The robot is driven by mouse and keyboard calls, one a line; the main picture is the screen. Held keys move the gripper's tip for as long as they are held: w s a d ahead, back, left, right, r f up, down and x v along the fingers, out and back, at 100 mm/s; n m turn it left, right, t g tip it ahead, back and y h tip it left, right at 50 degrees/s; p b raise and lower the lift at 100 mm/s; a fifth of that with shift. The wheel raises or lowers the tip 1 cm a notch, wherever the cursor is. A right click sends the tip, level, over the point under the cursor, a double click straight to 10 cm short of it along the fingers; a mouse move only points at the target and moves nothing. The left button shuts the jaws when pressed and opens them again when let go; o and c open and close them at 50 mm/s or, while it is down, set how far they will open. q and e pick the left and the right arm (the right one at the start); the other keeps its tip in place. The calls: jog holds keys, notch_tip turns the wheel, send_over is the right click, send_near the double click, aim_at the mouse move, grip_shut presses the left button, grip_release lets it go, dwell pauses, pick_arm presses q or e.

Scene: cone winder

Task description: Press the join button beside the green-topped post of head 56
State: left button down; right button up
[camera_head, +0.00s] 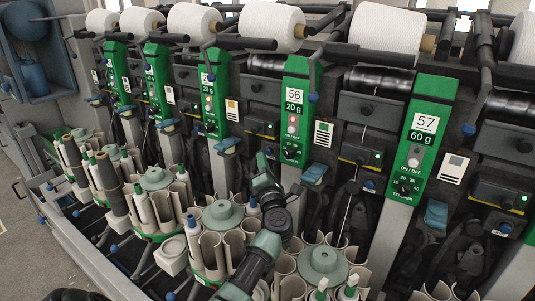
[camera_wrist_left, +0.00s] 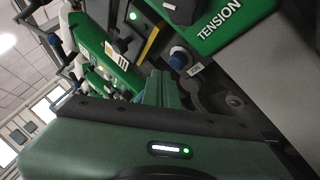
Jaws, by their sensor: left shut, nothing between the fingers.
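The green-topped post of head 56 (camera_head: 295,110) stands at the middle of the head view, marked 56 and 20 g. A dark box with a green light (camera_head: 360,153) sits to its right, with a blue round button (camera_head: 369,184) below. Another such box (camera_head: 261,127) sits to its left. My left gripper (camera_head: 262,158) is shut and empty, below that left box and left of the lower end of post 56. In the left wrist view, its green fingers (camera_wrist_left: 164,90) point up at a blue-tipped button (camera_wrist_left: 180,59), near a green panel reading TENSION (camera_wrist_left: 215,22). Contact cannot be told.
Post 57 (camera_head: 423,130) stands to the right. White yarn cones (camera_head: 272,27) line the top. Round magazines with cream tubes (camera_head: 222,214) stand in front below, close around my left arm. Blue levers (camera_head: 314,174) stick out under the posts. Grey floor (camera_head: 20,245) is clear at left.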

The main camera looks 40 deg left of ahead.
pick_arm(q)
jog(key=shift+w, duration=0.15)
jog(key=shift+w, duration=0.3)
jog(key=shift+w+a+b, duration=0.1)
jog(key=shift+w+b, duration=0.2)
jog(key=shift+w, duration=0.1)
dwell(0.6)
jog(key=shift+s, duration=0.1)
jog(key=shift+s+p, duration=0.6)
jog(key=shift+s, duration=0.15)
jog(key=s+p, duration=0.1)
jog(key=s, duration=0.2)
jog(key=s+p, duration=0.1)
jog(key=s, duration=0.1)
jog(key=shift+d+p, duration=0.35)
jog(key=shift+d, duration=0.05)
